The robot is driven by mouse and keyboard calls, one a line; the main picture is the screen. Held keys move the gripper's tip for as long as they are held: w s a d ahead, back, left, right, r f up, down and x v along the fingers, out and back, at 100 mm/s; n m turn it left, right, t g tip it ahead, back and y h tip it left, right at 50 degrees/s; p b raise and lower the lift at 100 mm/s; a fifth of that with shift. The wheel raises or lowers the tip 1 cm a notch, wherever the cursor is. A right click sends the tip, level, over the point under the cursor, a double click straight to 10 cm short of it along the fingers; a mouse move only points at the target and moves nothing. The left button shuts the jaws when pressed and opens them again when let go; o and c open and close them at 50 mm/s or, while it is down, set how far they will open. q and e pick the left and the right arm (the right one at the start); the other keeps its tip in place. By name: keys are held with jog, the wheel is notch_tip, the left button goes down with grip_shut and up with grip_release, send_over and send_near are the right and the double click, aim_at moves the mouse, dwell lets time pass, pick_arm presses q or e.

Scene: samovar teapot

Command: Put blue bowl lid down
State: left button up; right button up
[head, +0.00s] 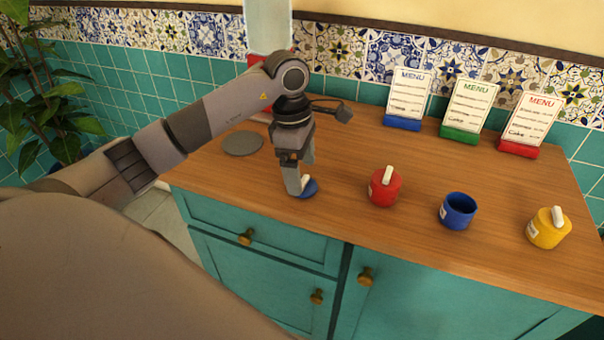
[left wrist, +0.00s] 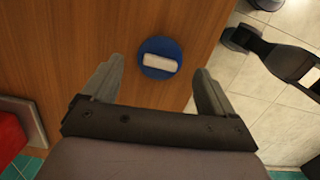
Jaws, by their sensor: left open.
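The blue bowl lid (head: 309,188) lies flat on the wooden counter near its front edge. In the left wrist view the lid (left wrist: 161,48) is a blue disc with a white bar handle (left wrist: 158,63) facing up. My left gripper (head: 300,184) points down over the lid. In the left wrist view its fingers (left wrist: 157,88) are spread apart with nothing between them, and the lid shows beyond their tips. The blue bowl (head: 458,211) stands uncovered on the counter to the right.
A red lidded pot (head: 385,187) stands between the lid and the blue bowl. A yellow lidded pot (head: 547,228) is at the right. Several menu stands (head: 466,112) line the back. A grey disc (head: 242,143) lies behind my left arm. Counter between the pots is clear.

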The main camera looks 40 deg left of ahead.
pick_arm(q)
notch_tip(320, 180, up, 10)
jog(key=a, duration=0.1)
jog(key=shift+s+f, duration=0.15)
jog(key=shift+s, duration=0.05)
dwell(0.5)
